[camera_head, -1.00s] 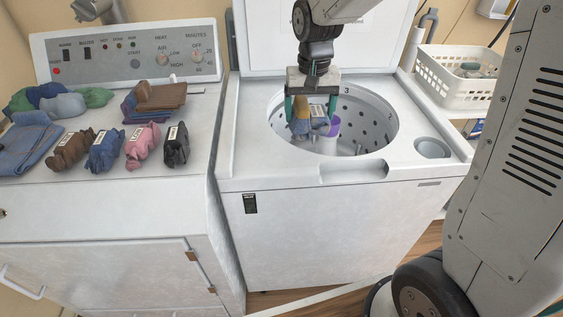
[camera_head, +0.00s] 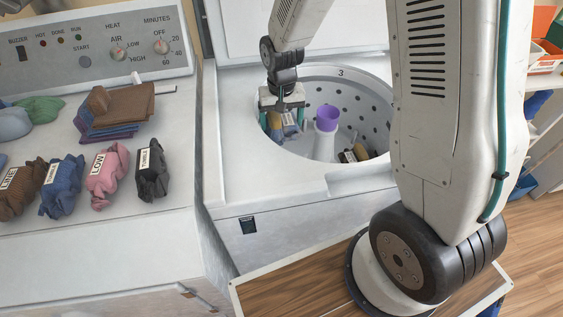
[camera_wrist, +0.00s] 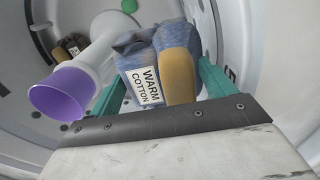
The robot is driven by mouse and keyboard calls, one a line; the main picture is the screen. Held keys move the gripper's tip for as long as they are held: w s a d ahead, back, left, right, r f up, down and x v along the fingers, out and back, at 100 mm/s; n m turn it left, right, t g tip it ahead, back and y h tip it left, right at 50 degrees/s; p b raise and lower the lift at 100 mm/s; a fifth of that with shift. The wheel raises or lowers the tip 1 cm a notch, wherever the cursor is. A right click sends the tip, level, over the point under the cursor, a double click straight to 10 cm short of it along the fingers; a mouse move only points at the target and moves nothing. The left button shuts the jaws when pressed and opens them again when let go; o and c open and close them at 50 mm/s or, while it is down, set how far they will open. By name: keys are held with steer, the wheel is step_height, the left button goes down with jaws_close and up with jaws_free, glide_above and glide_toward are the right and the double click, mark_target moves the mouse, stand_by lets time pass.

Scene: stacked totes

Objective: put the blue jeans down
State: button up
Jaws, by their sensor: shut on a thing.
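The blue jeans (camera_head: 289,119) are a rolled blue bundle with a tan part and a white label. In the wrist view the jeans (camera_wrist: 139,48) show the label "WARM COTTON". My gripper (camera_head: 283,122) is shut on them, with one green finger on each side. It reaches down inside the left part of the washer drum (camera_head: 385,103), left of the agitator (camera_head: 324,146) with its purple cup top. In the wrist view my gripper (camera_wrist: 160,85) spans the bundle. I cannot tell whether the jeans touch the drum floor.
A dark labelled bundle (camera_head: 354,154) lies in the drum, right of the agitator. The open washer lid (camera_head: 235,38) stands behind. On the dryer top (camera_head: 150,222) at left lie several labelled bundles, a folded stack (camera_head: 118,108) and loose green cloth (camera_head: 42,108).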

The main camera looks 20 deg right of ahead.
step_height(320, 180, down, 19)
steer(key=shift+f, duration=0.1)
stand_by(0.4)
steer(key=shift+f, duration=0.6)
steer(key=o, duration=1.3)
steer(key=shift+o, duration=0.2)
steer(key=shift+r, duration=0.1)
step_height(320, 180, up, 13)
steer(key=shift+s, duration=0.1)
